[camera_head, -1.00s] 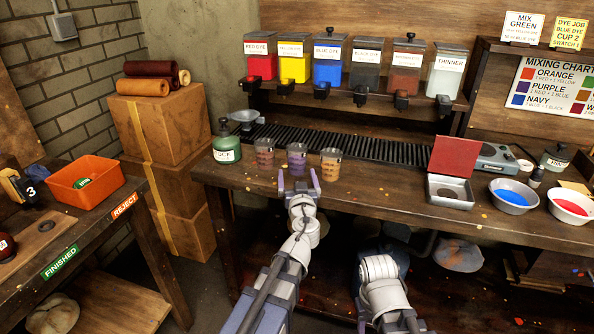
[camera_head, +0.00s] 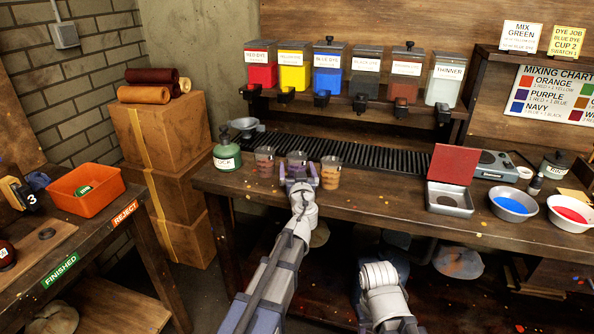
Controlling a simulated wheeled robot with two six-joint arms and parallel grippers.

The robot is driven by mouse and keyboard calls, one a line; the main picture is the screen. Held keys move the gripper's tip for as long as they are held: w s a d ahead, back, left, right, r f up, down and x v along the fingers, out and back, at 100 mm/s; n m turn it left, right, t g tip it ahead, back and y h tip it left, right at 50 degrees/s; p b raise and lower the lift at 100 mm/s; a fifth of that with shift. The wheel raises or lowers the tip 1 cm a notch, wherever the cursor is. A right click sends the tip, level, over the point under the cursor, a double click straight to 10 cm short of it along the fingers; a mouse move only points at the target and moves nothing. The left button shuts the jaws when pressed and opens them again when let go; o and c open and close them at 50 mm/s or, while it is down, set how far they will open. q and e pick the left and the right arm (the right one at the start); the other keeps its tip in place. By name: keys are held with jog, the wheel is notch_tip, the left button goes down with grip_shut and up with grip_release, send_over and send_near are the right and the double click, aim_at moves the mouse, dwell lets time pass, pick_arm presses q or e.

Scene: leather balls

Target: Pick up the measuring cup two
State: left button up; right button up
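Three clear measuring cups stand in a row on the workbench: a left one (camera_head: 264,163) with reddish-brown contents, a middle one (camera_head: 297,160) with purple contents, and a right one (camera_head: 330,173) with brown contents. The middle cup fits measuring cup two by its place in the row; I cannot read its marking. My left gripper (camera_head: 299,180) is open at the near side of the middle cup, with its fingers spread to the left and right of the cup's lower part. Its palm hides the cup's base. I cannot tell whether the fingers touch it. My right gripper is not visible; only my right arm shows.
A metal tin with a raised red lid (camera_head: 453,164) and two dye bowls stand at right. Clear bench top lies between cups and tin.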

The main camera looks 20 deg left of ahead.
pick_arm(q)
jog(key=shift+s, duration=0.1)
jog(key=c, duration=1.4)
jog(key=shift+r, duration=0.3)
jog(key=shift+c, duration=0.2)
notch_tip(320, 180, up, 10)
jog(key=p, duration=1)
jog(key=shift+f, duration=0.25)
